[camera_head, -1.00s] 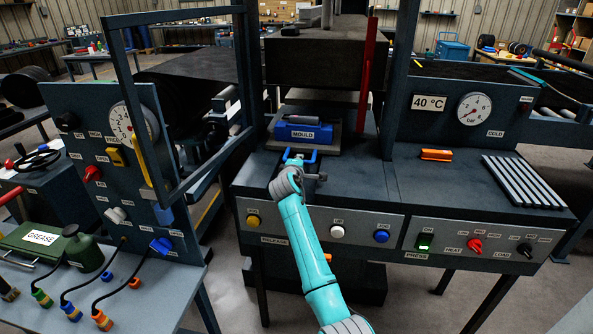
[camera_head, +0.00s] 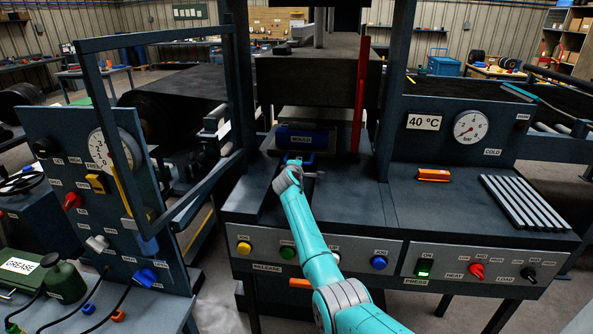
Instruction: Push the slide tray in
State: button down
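The blue mould (camera_head: 303,139), with its white label, sits on the slide tray, now in shadow beneath the dark upper block (camera_head: 312,85) of the press. Little of the tray itself shows. A blue handle (camera_head: 309,160) is at the tray's front, facing me. My gripper (camera_head: 294,163) is at this handle, at the end of my turquoise arm. Its fingers are small and partly hidden by my wrist, so I cannot tell whether they grip the handle or only touch it.
A red upright bar (camera_head: 360,95) stands just right of the mould. An open barred guard frame (camera_head: 165,130) stands to the left. An orange block (camera_head: 433,175) and a grey ribbed rack (camera_head: 523,203) lie on the bench at right. Buttons line the front panel (camera_head: 310,248).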

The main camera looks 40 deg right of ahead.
jog(key=shift+r+x, duration=0.15)
jog(key=shift+x, duration=0.55)
jog(key=shift+r+x, duration=0.15)
jog(key=shift+x, duration=0.6)
jog(key=c, duration=1.1)
grip_release()
jog(key=shift+c, duration=0.2)
jog(key=shift+a, duration=0.1)
jog(key=shift+v, duration=5.9)
jog(key=shift+a, duration=0.1)
